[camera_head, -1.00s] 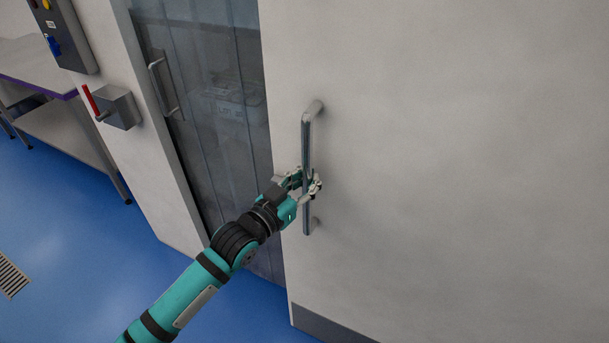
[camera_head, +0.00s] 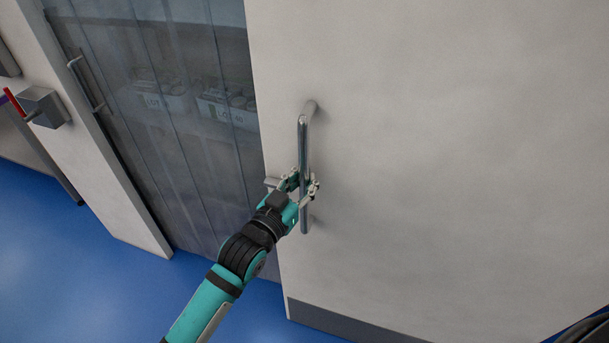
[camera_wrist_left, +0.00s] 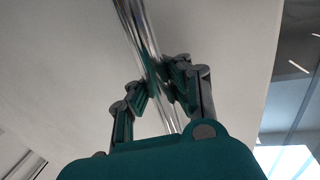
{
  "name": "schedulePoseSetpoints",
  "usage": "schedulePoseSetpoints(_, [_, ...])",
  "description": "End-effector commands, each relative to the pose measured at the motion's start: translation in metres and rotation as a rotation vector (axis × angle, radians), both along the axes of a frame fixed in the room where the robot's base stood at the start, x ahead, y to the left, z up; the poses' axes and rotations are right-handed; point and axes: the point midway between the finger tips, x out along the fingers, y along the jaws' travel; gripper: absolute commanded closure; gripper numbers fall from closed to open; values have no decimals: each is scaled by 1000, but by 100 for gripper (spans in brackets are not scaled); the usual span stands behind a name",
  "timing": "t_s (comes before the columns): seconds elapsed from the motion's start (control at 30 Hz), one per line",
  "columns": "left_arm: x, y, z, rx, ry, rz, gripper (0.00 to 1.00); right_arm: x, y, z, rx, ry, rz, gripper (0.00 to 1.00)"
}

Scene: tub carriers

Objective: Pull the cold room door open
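The cold room door (camera_head: 430,150) is a large pale panel filling the right of the head view. It stands partly open, with the doorway showing to its left. Its upright metal bar handle (camera_head: 304,140) is near the door's left edge. My left gripper (camera_head: 302,187) has its fingers around the lower middle of the handle. In the left wrist view, the fingers (camera_wrist_left: 158,92) close in on both sides of the shiny bar (camera_wrist_left: 138,30) and appear to touch it. My right gripper is not in view.
Clear strips (camera_head: 165,120) hang in the doorway, with boxes (camera_head: 228,110) dimly visible behind. A metal bar (camera_head: 87,85) is at the doorway's left side. A grey box (camera_head: 43,105) with a red lever is on the wall further left. Blue floor (camera_head: 70,260) is clear at lower left.

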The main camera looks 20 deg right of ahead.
Motion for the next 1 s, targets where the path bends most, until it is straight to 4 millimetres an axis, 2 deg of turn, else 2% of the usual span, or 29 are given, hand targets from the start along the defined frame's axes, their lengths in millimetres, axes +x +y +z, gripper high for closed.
schedulePoseSetpoints(0.03, [1, 4, -10, 15, 11, 8, 100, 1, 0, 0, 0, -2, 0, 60])
schedulePoseSetpoints(0.37, [-1, 3, -11, 16, 12, 5, 100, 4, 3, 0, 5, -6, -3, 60])
schedulePoseSetpoints(0.4, [-1, 3, -11, 17, 13, 4, 90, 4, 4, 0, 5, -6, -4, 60])
schedulePoseSetpoints(0.67, [0, 2, -6, 9, 7, 3, 56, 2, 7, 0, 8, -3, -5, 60])
schedulePoseSetpoints(1.0, [-3, 5, -4, 5, 2, 4, 56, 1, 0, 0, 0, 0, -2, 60])
